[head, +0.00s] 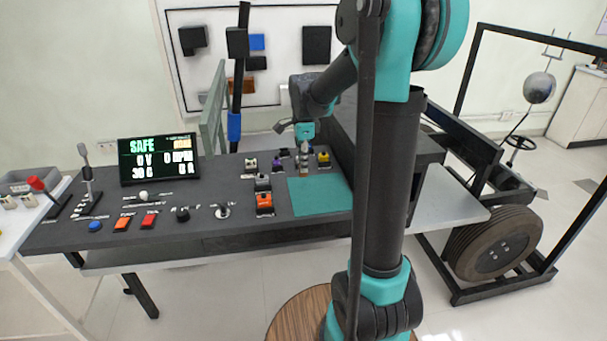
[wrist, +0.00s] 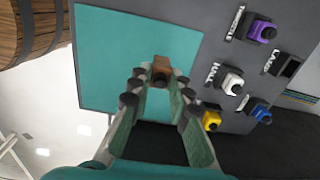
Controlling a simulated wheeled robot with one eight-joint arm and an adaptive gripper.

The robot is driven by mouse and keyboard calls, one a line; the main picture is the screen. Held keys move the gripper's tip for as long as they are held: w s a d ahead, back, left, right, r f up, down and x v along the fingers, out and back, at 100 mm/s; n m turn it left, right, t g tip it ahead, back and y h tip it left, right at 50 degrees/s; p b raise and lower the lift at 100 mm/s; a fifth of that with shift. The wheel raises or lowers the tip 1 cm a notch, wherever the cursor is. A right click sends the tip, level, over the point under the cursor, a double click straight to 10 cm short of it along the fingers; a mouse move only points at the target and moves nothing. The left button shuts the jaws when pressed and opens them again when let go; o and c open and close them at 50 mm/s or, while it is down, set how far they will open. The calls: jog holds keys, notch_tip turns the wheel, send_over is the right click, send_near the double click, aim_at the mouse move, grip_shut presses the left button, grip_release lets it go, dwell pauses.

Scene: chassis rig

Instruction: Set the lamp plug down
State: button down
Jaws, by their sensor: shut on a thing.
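My gripper (wrist: 160,90) is shut on a small brown block-shaped plug, the lamp plug (wrist: 163,69), held at the fingertips. In the wrist view it is over the teal mat (wrist: 115,60), near the mat's edge. In the head view my gripper (head: 304,152) points down at the back of the teal mat (head: 322,198), with the tan plug below it. I cannot tell whether the plug touches the mat. A black socket (wrist: 287,67) by a label that seems to read LAMP looks empty.
Purple (wrist: 262,31), white (wrist: 231,82), blue (wrist: 258,110) and yellow (wrist: 211,121) plugs stand in sockets beside the mat. An orange block (head: 264,203) stands left of the mat. A display (head: 158,158) reading SAFE stands on the dark bench (head: 235,225). Most of the mat is clear.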

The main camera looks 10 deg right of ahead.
aim_at(303, 176)
jog(key=shift+f, duration=2.2)
jog(key=c, duration=1.4)
grip_release()
jog(key=shift+f, duration=0.15)
notch_tip(303, 176, up, 12)
jog(key=shift+s, duration=0.15)
jog(key=s+f+n, duration=0.2)
jog(key=s+n, duration=0.1)
jog(key=s+d+f+n+t, duration=0.1)
jog(key=s+f+n, duration=0.2)
jog(key=s, duration=0.1)
jog(key=s+d+f+n+t, duration=0.1)
jog(key=s+f+n, duration=0.1)
jog(key=s+f, duration=0.1)
jog(key=shift+s+d+f+n, duration=0.1)
jog(key=shift+s+d+n, duration=0.15)
jog(key=shift+s+n, duration=0.15)
jog(key=s+f+n, duration=0.3)
jog(key=s+d+f+n+t, duration=0.1)
jog(key=s+f+n, duration=0.1)
jog(key=s+n, duration=0.1)
jog(key=s+f+n+t, duration=0.1)
jog(key=s+f+n, duration=0.2)
jog(key=s, duration=0.2)
jog(key=shift+s+d+f, duration=0.2)
jog(key=shift+s+f, duration=0.05)
jog(key=shift+f, duration=0.1)
